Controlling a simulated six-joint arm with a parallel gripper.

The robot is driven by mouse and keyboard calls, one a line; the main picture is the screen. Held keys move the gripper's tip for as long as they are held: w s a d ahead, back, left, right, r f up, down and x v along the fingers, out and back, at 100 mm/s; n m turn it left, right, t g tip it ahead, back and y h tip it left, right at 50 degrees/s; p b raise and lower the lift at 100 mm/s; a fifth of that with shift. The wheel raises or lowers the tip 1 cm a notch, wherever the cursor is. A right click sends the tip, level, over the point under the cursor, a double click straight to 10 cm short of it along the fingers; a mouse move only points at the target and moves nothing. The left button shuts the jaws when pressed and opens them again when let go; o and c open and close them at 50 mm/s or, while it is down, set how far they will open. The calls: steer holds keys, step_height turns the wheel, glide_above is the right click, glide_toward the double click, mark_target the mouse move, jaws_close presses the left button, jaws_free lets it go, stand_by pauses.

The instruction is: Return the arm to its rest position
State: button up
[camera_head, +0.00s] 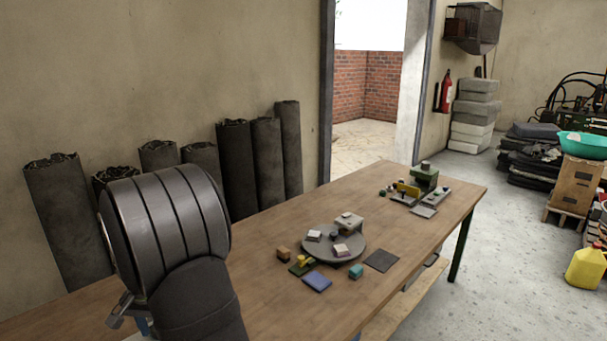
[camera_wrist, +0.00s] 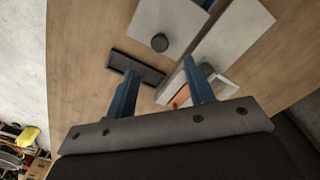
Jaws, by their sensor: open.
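My gripper (camera_wrist: 160,66) shows in the wrist view with two blue fingers spread apart and nothing between their tips. It is above the wooden table, over a dark flat bar (camera_wrist: 136,67) and a shallow white tray (camera_wrist: 208,88) holding something orange. The right finger hides part of the tray. In the head view my grey arm fills the lower left. The gripper is mostly hidden there, with only a small blue part showing beneath the arm.
The table (camera_head: 375,205) carries a round grey plate (camera_head: 335,258) with small blocks, a blue square (camera_head: 317,281), a dark square (camera_head: 382,260) and a green device (camera_head: 425,178). Dark rolls (camera_head: 237,165) lean on the wall behind. Light panels (camera_wrist: 235,38) lie near my gripper.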

step_height(320, 180, up, 9)
step_height(320, 180, down, 18)
steer(key=shift+s+a+r, duration=0.1)
steer(key=shift+a, duration=0.05)
steer(key=s+a+r, duration=0.1)
steer(key=s+a, duration=0.6)
step_height(320, 180, up, 16)
steer(key=n, duration=0.3)
steer(key=shift+a, duration=0.2)
steer(key=shift+s+n, duration=0.1)
steer(key=shift+n, duration=0.2)
